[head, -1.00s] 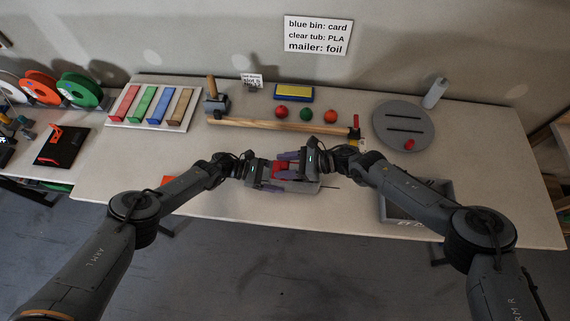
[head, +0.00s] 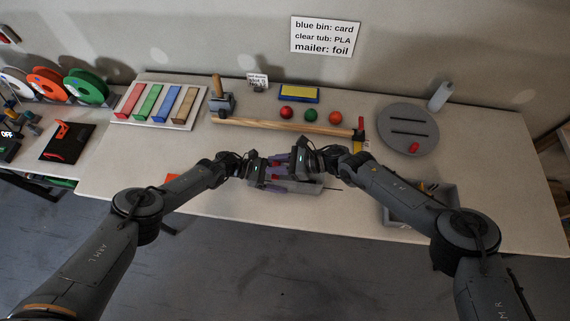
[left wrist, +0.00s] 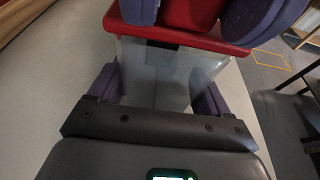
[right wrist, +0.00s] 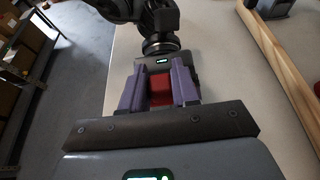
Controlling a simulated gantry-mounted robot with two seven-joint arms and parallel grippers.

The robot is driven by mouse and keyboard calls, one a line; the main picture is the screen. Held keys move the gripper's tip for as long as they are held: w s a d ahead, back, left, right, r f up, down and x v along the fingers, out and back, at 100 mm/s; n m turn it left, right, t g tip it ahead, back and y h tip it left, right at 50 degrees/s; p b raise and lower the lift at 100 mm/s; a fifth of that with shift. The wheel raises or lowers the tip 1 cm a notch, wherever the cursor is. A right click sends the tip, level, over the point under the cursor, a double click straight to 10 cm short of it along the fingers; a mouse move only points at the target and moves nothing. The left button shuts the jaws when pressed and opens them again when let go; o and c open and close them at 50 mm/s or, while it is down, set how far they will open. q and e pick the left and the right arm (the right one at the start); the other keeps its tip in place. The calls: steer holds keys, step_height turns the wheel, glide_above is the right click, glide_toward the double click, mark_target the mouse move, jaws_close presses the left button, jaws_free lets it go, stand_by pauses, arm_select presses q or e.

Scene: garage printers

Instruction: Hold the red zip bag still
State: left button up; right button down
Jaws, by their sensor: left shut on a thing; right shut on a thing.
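The red zip bag (left wrist: 188,14) shows red at the top of the left wrist view, with a red band across a clear, boxy part below it. In the right wrist view a red part (right wrist: 160,88) shows between purple fingers. My left gripper (head: 277,173) is shut on the bag, its fingers at either side of the clear part. My right gripper (head: 284,164) faces it closely and is shut on the red part. In the head view the grippers hide most of the bag.
A wooden bar (head: 290,128) lies behind the grippers, with red, green and orange balls beyond it. A grey bin (head: 452,190) stands to the right, partly under my right arm. A grey round plate (head: 407,128) lies at the back right. The table's front edge is close.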

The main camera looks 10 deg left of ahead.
arm_select(q)
steer(key=shift+d, duration=0.1)
arm_select(e)
steer(key=c, duration=0.9)
jaws_free()
steer(key=shift+d, duration=0.1)
steer(key=v, duration=1.2)
arm_select(q)
steer(key=o, duration=1.6)
steer(key=shift+c, duration=0.2)
